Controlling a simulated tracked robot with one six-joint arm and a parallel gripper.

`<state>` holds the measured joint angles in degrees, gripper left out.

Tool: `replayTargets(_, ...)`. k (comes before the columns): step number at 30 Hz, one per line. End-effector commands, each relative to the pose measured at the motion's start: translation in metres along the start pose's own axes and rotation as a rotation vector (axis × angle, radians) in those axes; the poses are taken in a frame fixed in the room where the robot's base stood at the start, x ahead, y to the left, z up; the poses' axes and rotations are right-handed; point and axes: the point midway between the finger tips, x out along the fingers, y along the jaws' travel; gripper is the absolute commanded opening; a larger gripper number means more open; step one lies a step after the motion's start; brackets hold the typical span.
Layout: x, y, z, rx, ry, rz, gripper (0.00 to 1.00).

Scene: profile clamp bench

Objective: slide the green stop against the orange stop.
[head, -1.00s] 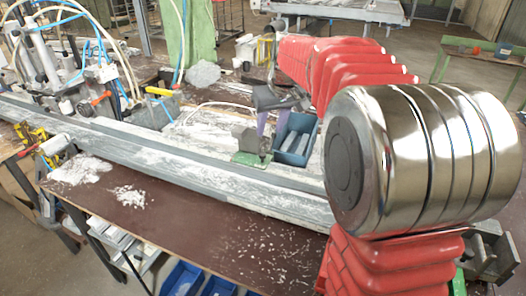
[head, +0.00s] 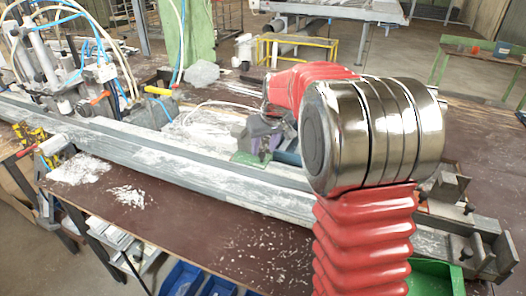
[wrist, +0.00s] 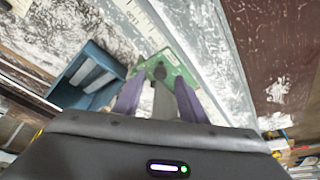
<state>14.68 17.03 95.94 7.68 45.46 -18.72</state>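The green stop (head: 246,160) is a flat green plate with a grey block, on the long grey profile (head: 190,160) in the middle of the bench. In the wrist view the green stop (wrist: 181,58) shows a dark knob and lies just past my fingertips. My gripper (wrist: 161,76) has two purple fingers standing apart, one on each side of the grey block, with a gap at the left finger. My gripper (head: 262,146) also shows in the head view, partly hidden by my arm. I cannot make out the orange stop in either view.
A blue bin (wrist: 88,72) stands beside the green stop; my arm hides most of it in the head view. A clamp with an orange handle (head: 100,97) and hoses stands at the back left. White shavings (head: 80,169) lie on the brown bench top.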

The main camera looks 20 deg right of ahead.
Motion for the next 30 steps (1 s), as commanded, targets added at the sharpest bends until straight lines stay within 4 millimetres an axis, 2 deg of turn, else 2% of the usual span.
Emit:
replayTargets(3,0.016,0.0,0.0,0.0,-0.002,-0.001,0.38)
replayTargets(6,0.024,0.0,0.0,0.0,0.0,0.0,0.38)
replayTargets(17,0.028,-0.001,0.0,-0.001,0.001,0.0,0.38)
replayTargets(30,0.028,-0.001,0.0,-0.002,0.001,0.0,0.08)
